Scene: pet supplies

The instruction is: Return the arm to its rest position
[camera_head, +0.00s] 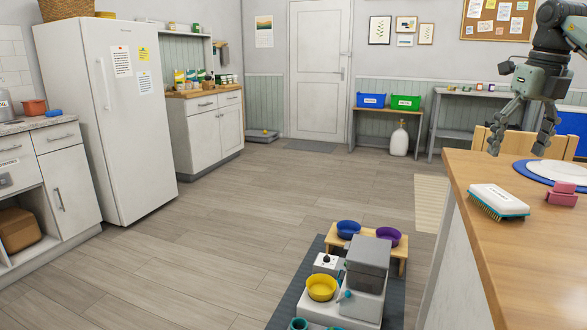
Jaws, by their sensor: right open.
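My right gripper (522,126) hangs at the upper right with its fingers spread apart and nothing between them. Its arm comes in from the top right corner. The gripper is above the far part of the wooden counter (540,262), and the fingers point down. A pink block-like object (562,194) sits to the right of the brush. My left gripper does not show.
A blue and white round mat or plate (552,172) lies on the counter, with a wooden chair (500,140) behind. A grey feeder machine (368,262) with bowls stands on the floor mat. A white fridge (125,150) stands left. The middle floor is clear.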

